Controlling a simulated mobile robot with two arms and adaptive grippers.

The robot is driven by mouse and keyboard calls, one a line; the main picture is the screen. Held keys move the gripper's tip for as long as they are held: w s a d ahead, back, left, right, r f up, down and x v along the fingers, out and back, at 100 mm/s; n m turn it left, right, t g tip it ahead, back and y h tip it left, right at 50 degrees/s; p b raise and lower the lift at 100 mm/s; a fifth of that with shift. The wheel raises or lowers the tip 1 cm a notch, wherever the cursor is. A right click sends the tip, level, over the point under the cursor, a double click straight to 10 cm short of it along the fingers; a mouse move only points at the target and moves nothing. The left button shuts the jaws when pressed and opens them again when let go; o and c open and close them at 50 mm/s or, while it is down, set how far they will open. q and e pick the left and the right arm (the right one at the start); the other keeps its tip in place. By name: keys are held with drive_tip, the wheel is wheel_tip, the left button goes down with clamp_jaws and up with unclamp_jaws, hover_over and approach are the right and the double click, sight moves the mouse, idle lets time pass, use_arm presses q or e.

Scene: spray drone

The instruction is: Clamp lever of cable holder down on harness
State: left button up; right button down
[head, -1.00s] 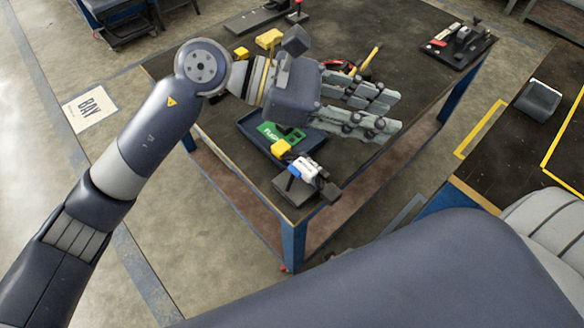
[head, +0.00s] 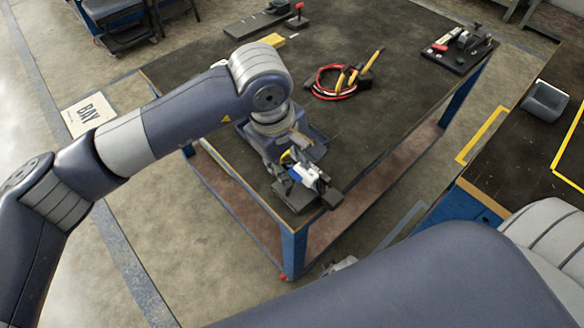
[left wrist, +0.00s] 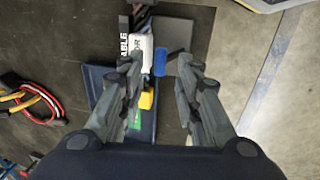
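The holder is a small fixture (head: 305,175) with white, blue and black parts on a dark block at the table's near corner. In the left wrist view its white part (left wrist: 140,48) and blue part (left wrist: 160,62) lie ahead of the fingers, with partial lettering "ABLE" beside them. My left gripper (left wrist: 157,63) is open and empty, pointing down over it, fingertips either side of the white and blue parts. Contact cannot be judged. I cannot make out the harness or lever position in the holder.
A blue tray (left wrist: 98,88) with a yellow piece (left wrist: 147,99) lies beside the holder, partly under my gripper. Red and black cables with yellow handles (head: 340,82) lie mid-table. A black board with a clamp (head: 462,48) is at the far right.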

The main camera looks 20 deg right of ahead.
sight(294, 171)
use_arm(q)
drive_tip(key=shift+x, duration=1.5)
use_arm(e)
drive_tip(key=shift+w+r, duration=0.1)
drive_tip(key=shift+r, duration=0.1)
use_arm(q)
clamp_jaws()
drive_tip(key=shift+d, duration=0.15)
drive_tip(key=shift+w+d+f+g+y+b, duration=0.15)
drive_tip(key=shift+d+y+b, duration=0.15)
drive_tip(key=shift+y, duration=0.15)
drive_tip(key=shift+d+f+g+y+b, duration=0.15)
drive_tip(key=shift+y+b, duration=0.1)
drive_tip(key=shift+y, duration=0.2)
drive_tip(key=shift+d+y, duration=0.2)
drive_tip(key=shift+y, duration=0.2)
use_arm(e)
drive_tip(key=shift+w+a+r, duration=0.1)
drive_tip(key=shift+w+r, duration=0.2)
drive_tip(key=shift+r, duration=0.4)
drive_tip(key=shift+w+d+r, duration=0.1)
drive_tip(key=shift+w+r, duration=0.2)
drive_tip(key=shift+r, duration=0.4)
drive_tip(key=shift+w+a+r, duration=0.1)
drive_tip(key=shift+w+r, duration=0.2)
drive_tip(key=shift+r, duration=0.4)
